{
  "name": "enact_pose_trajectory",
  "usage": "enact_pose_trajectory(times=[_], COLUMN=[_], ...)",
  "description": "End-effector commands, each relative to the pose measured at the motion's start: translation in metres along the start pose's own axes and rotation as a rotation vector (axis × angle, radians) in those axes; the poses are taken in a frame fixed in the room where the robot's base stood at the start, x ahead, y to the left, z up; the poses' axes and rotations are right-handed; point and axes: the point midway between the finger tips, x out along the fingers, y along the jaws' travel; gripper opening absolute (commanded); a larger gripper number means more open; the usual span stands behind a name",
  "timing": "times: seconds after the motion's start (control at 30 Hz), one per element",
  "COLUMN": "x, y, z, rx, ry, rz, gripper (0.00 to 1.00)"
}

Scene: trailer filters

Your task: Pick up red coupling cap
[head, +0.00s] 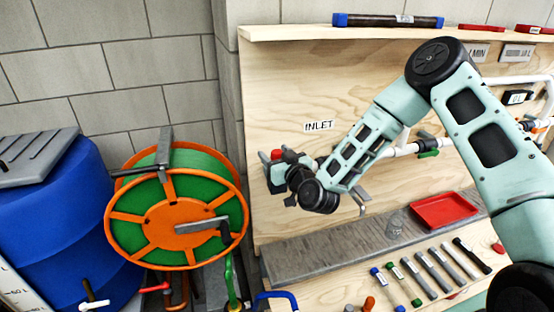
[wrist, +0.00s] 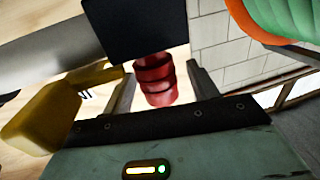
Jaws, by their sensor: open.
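The red coupling cap (wrist: 155,80) is a ribbed red cylinder in the wrist view. It lies between the two fingers of my gripper (wrist: 163,88), with a visible gap on each side, so the gripper is open around or just short of it. Its upper end meets a dark block (wrist: 137,28). In the head view only a small red patch of the cap (head: 277,154) shows beside my gripper (head: 284,172), near the left edge of the plywood panel. My wrist hides the rest there.
A yellow handle (wrist: 48,108) and a grey pipe (wrist: 50,68) are close to my left finger in the wrist view. An orange and green hose reel (head: 175,215) stands left of the panel. A red tray (head: 443,211) and several tubes lie on the bench.

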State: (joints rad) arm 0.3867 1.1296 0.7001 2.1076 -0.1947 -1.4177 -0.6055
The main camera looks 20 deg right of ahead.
Motion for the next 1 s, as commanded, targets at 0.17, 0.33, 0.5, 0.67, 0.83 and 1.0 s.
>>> enact_pose_trajectory(times=[0.17,0.33,0.5,0.67,0.83,1.0], x=[0.0116,0.0118,0.0117,0.0117,0.0117,0.012], y=[-0.0001,-0.0002,-0.0002,-0.0002,-0.0001,-0.0001], z=[-0.0004,0.0006,0.0004,0.0002,-0.0002,-0.0056], rx=[0.0,0.0,0.0,0.0,0.0,-0.001], ry=[-0.001,-0.001,0.0,0.0,0.0,0.002], rz=[0.0,-0.001,-0.001,0.0,-0.001,-0.001], gripper=[0.59,0.59,0.2,0.11,0.11,0.11])
